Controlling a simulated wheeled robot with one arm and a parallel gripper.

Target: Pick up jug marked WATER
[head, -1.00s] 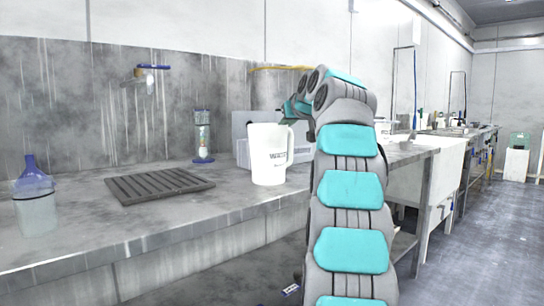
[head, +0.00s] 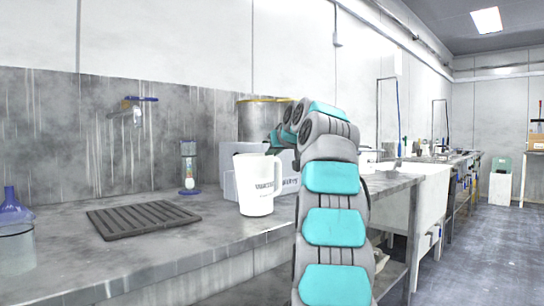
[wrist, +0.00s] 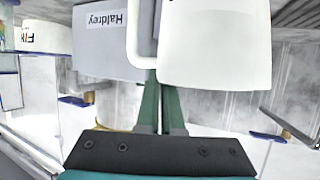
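The fingertips are hidden by the jug.
A grey box labelled Haldrey (wrist: 102,45) stands right behind the jug. A metal cylinder (head: 257,122) stands behind.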

